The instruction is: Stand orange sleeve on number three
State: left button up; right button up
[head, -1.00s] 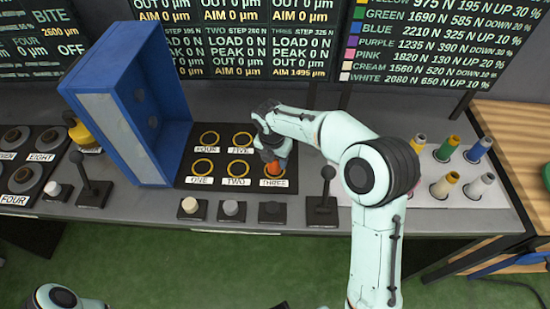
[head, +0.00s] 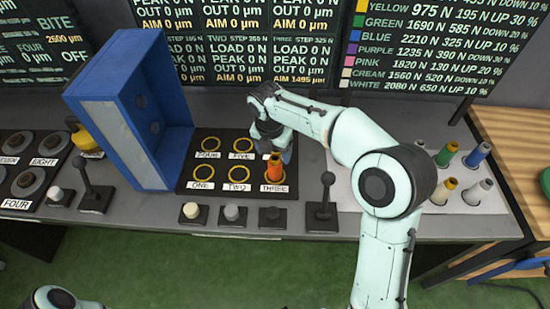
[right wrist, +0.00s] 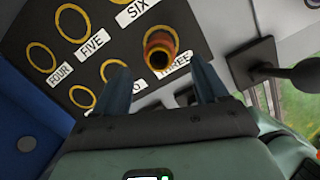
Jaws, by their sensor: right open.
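The orange sleeve (head: 275,167) stands upright at the position labelled THREE, at the front right of the black ring board (head: 222,187). My right gripper (head: 270,143) is just behind the sleeve in the head view. In the right wrist view its fingers (right wrist: 163,85) are spread apart and empty, with the sleeve beyond them and clear of both. My left gripper is out of view.
A blue open-sided box (head: 122,102) stands left of the board. Buttons and a black lever (head: 325,200) line the front edge. A pale rack (head: 425,205) with several coloured sleeves is at the right, partly behind my right arm.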

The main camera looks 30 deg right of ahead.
aim_at(273, 166)
jog(key=r, duration=0.4)
jog(key=shift+s+a, duration=0.15)
jog(key=shift+a, duration=0.1)
